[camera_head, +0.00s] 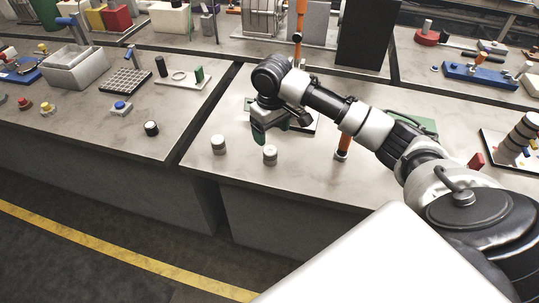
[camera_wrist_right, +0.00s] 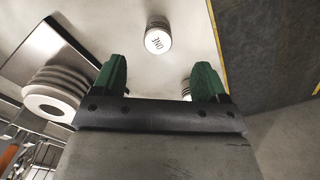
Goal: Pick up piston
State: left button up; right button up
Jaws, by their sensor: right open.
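A white cylinder (camera_head: 218,144) stands on the table to the left of my right gripper (camera_head: 268,130); a second white cylinder (camera_head: 270,155) stands just in front of it. In the right wrist view one cylinder (camera_wrist_right: 158,37) with dark lettering on its end lies beyond the green fingertips. Another pale piece (camera_wrist_right: 186,92) is mostly hidden by the finger on the right. My right gripper (camera_wrist_right: 160,85) is open above the table, with nothing held. My left gripper is out of view.
A plate (camera_head: 300,122) lies behind my right gripper. A black-topped part (camera_head: 151,128) is on the left table, across a gap.

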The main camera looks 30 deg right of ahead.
aim_at(270, 150)
notch_tip(270, 150, down, 5)
jog(key=shift+r, duration=0.1)
jog(key=shift+w+f+p, duration=0.2)
jog(key=shift+f+p, duration=0.1)
jog(key=shift+f, duration=1.15)
jog(key=shift+w+f+p, duration=0.2)
jog(key=shift+f+p, duration=0.05)
jog(key=shift+f, duration=1.15)
jog(key=c, duration=1.2)
jog(key=shift+c, duration=0.4)
jog(key=shift+r, duration=0.1)
